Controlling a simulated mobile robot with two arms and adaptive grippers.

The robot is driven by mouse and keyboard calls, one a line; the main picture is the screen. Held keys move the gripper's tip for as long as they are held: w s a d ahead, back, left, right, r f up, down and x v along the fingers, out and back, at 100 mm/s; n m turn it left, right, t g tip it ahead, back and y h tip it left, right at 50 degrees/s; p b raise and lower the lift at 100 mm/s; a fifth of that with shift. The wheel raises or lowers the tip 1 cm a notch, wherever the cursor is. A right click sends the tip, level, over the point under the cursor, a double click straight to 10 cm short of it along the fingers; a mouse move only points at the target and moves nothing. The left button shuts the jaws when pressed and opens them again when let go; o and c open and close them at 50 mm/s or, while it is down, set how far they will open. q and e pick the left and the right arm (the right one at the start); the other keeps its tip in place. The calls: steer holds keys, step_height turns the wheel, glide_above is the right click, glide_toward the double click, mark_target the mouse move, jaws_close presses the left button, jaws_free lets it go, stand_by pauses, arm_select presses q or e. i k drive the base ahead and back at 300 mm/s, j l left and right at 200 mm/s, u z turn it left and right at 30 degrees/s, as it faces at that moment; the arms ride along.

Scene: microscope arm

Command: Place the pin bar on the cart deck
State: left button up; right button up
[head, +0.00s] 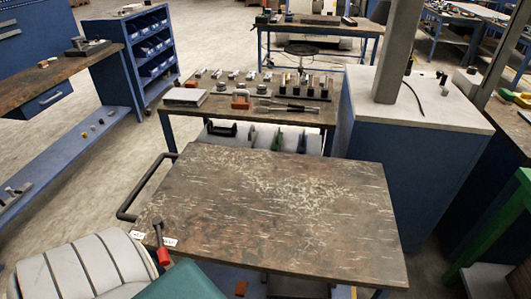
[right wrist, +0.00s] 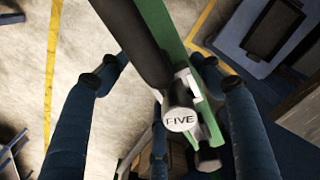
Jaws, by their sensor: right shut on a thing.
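The cart deck (head: 270,215) is a worn, dark brown top in the middle of the head view, and it is bare. In the right wrist view a thick dark bar (right wrist: 140,45) runs down from the top edge to a round pale end marked FIVE. I take it to be the pin bar. The blue fingers of my right gripper (right wrist: 160,63) are on both sides of the bar and shut on it; the exact contact is hard to see. Neither gripper shows in the head view, and my left gripper is out of sight.
A dark handle (head: 135,195) stands at the deck's left end, with a red-tipped lever (head: 163,255) near its front left corner. Behind is a table (head: 200,112) with small parts. A blue cabinet (head: 405,165) stands right of it. A green frame (head: 500,225) is at right.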

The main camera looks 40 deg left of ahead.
mark_target(296, 214)
steer(key=i+l+u, duration=0.1)
steer(key=u, duration=0.3)
steer(key=i+l+u, duration=0.1)
steer(key=u, duration=0.35)
steer(key=l+u, duration=0.15)
steer(key=u, duration=0.25)
steer(key=i+l+u, duration=0.1)
steer(key=u, duration=0.3)
steer(key=i+l+u, duration=0.1)
steer(key=l+u, duration=0.25)
steer(key=i+l+u, duration=0.1)
steer(key=u, duration=0.25)
steer(key=l+u, duration=0.35)
